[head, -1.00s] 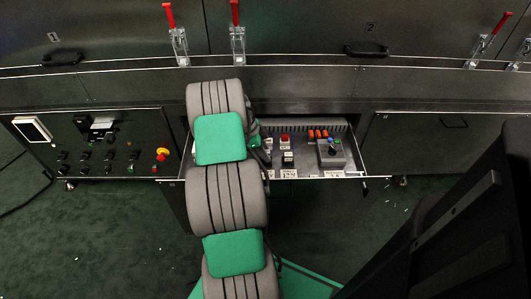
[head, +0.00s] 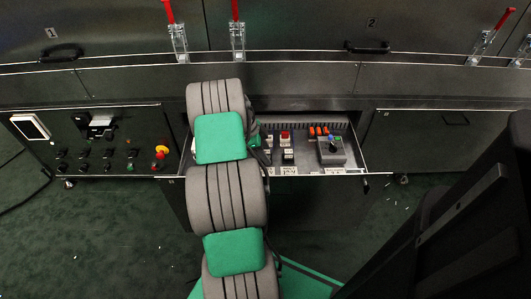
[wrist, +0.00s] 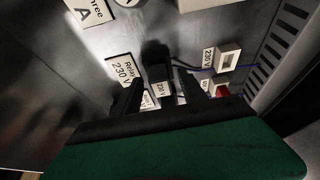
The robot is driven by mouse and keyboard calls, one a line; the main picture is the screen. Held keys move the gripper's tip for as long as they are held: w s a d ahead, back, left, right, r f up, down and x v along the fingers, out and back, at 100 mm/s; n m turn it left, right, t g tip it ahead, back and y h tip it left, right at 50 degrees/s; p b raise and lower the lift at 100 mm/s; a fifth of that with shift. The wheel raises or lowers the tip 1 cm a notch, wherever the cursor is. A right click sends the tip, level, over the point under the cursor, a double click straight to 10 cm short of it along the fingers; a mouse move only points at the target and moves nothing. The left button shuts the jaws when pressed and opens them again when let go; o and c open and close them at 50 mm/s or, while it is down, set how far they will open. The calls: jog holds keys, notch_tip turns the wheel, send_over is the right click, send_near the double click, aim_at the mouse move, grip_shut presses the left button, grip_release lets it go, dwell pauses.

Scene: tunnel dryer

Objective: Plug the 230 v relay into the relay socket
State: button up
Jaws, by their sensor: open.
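In the wrist view a dark block with a pale face marked 230 V, which looks like the 230 V relay (wrist: 157,72), stands by a plate reading Relay 230 V (wrist: 121,70). My gripper (wrist: 160,94) is open, with one black finger on each side of this block. I cannot tell whether either finger touches it. A white relay socket (wrist: 229,60) with a dark opening lies to the right, next to a 230 V label (wrist: 208,57). In the head view my arm hides most of my gripper above the open drawer.
A slotted wall (wrist: 272,50) stands right of the socket.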

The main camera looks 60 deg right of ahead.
jog(key=p+v, duration=0.2)
jog(key=v, duration=0.6)
dwell(0.4)
